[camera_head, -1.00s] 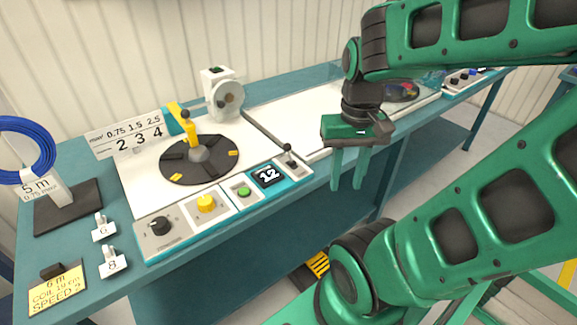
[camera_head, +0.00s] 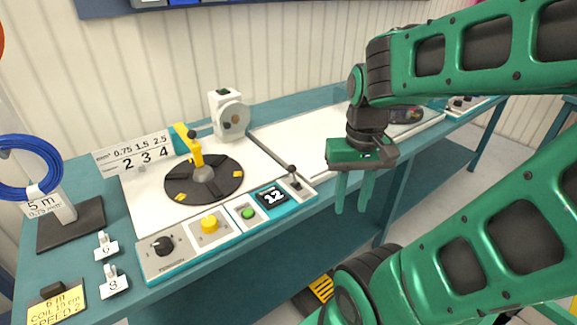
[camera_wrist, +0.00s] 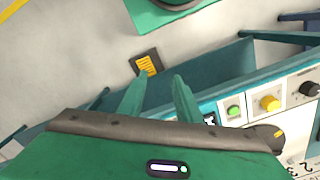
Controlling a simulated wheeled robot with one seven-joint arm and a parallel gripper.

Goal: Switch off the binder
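No readable label says which device is the binder. Behind the panel are a black turntable (camera_head: 204,178) and a white unit with a round disc (camera_head: 230,115). My gripper (camera_head: 353,212) is open and empty, in the air right of the panel, beyond the bench's front edge. In the wrist view my fingers (camera_wrist: 164,76) are apart, and the green button (camera_wrist: 233,112) shows to their right.
A blue cable coil (camera_head: 25,168) hangs on a stand at left, near number tags and a yellow note (camera_head: 57,304). A yellow-black pedal (camera_head: 320,289) lies on the floor; it also shows in the wrist view (camera_wrist: 147,65). A second station (camera_head: 405,115) stands farther right.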

